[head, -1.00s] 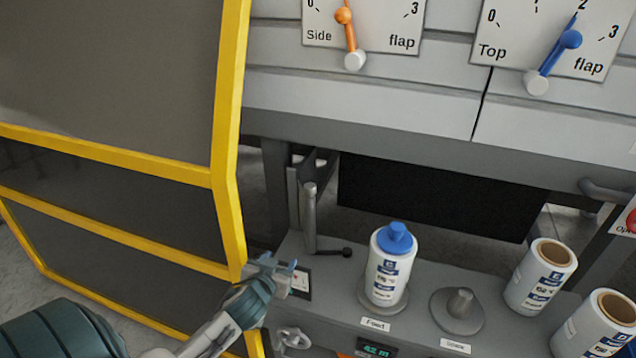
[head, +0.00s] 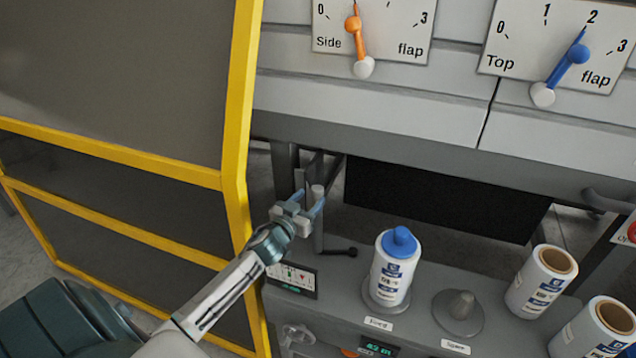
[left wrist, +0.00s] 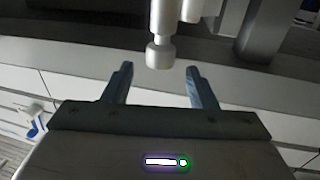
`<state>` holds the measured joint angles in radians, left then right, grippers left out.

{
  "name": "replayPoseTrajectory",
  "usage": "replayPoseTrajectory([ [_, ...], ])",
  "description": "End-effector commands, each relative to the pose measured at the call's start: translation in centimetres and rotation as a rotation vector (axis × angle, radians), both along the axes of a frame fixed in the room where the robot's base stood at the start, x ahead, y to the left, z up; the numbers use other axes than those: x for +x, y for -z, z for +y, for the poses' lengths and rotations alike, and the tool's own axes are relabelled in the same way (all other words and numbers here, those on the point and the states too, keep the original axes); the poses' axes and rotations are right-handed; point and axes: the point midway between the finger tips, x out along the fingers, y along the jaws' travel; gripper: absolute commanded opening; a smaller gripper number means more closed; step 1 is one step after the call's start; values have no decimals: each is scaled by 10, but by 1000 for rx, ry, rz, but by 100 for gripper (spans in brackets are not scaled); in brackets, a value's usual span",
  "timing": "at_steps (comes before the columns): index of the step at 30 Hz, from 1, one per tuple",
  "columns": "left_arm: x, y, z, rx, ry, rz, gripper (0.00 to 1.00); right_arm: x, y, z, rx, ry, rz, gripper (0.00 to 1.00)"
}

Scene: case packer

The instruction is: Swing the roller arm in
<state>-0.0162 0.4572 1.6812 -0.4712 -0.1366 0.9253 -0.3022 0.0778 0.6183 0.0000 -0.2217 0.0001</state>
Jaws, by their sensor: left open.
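The roller arm shows as an upright grey post (head: 318,232) with a rounded top, left of the dark opening. No contact can be made out. My right gripper is not in view.
A yellow-framed guard door (head: 237,150) stands close left of my arm. On the grey shelf, a white roll with a blue cap (head: 394,270) stands right of the post, beside an empty spindle (head: 460,305). Two spare rolls (head: 541,282) (head: 597,330) stand farther right.

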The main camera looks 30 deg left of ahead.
Motion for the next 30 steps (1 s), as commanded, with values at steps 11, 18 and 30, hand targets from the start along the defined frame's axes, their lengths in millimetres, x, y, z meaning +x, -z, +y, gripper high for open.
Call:
replayPoseTrajectory([
  [11, 47, -2, 3, -1, -2, 1, 52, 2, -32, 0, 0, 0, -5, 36],
  [18, 54, 0, 3, 0, 0, 0, 52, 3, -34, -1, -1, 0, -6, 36],
  [30, 54, 0, 3, 0, -1, 1, 11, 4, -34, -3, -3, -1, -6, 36],
])
